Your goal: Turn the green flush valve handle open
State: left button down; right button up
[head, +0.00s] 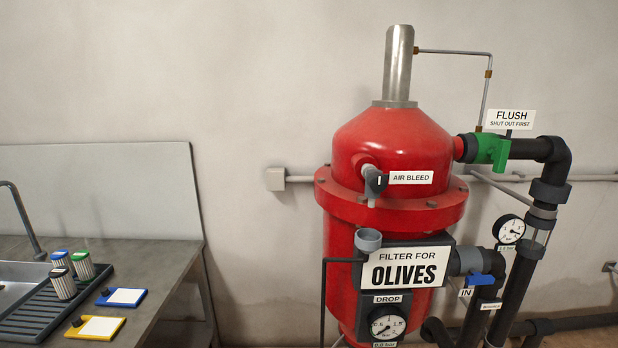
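The green flush valve (493,150) sits at the upper right of the red filter tank (395,150), in line with a black pipe that bends downward. A white sign reading FLUSH, SHUT OUT FIRST (509,119) stands just above it. Neither of my grippers is in the head view.
A blue-handled valve (481,279) marked IN sits lower right, near a gauge (510,229). An air bleed tap (374,182) juts from the tank front. A counter (150,270) with a sink, small cartridges and cards stands at left.

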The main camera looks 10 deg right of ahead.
aim_at(500, 156)
jog(key=z, duration=1.6)
